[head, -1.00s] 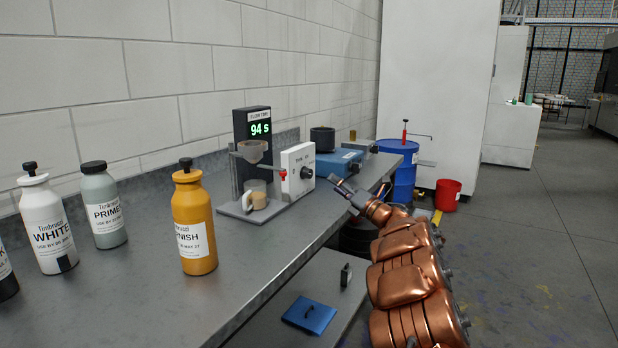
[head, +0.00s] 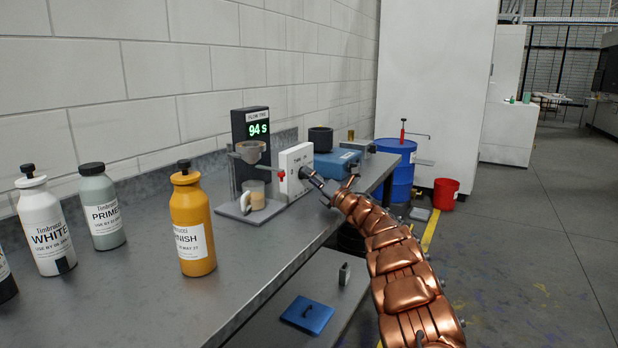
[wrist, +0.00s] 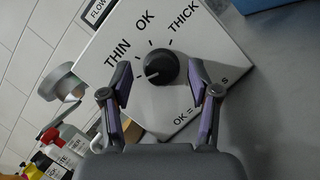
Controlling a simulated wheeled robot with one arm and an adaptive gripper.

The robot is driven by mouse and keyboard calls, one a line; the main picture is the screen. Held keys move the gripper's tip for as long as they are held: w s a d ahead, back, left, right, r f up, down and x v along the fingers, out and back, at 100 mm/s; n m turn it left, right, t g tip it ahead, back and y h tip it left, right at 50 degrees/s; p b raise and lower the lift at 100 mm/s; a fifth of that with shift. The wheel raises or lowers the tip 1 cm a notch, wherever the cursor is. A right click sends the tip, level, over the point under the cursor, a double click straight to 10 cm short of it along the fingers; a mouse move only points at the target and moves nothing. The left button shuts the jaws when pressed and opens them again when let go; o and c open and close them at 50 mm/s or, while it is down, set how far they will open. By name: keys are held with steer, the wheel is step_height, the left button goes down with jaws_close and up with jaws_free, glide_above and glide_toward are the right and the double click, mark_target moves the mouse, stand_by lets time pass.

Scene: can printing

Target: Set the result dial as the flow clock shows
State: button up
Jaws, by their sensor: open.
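The flow clock (head: 257,129) is a dark upright box with a green display reading 94 s. The result dial is a black round knob (wrist: 161,67) on a white panel (wrist: 182,38), marked THIN, OK and THICK. A pale mark shows on the knob's lower left; its exact setting is hard to tell. A line starting "OK =" and ending in "s" is partly hidden by a finger. My gripper (wrist: 160,88) is open, its purple-padded fingers on either side of the knob, with gaps visible. In the head view my gripper (head: 311,177) is at the panel's front.
A flow cup (head: 250,152) on a stand holds a red-handled valve above a mug (head: 254,195). A blue device (head: 337,163) stands behind the panel. White, primer and varnish bottles (head: 193,225) stand on the left of the bench. A blue drum (head: 396,170) is beyond it.

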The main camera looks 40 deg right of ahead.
steer(key=shift+w, duration=0.3)
steer(key=shift+c, duration=0.3)
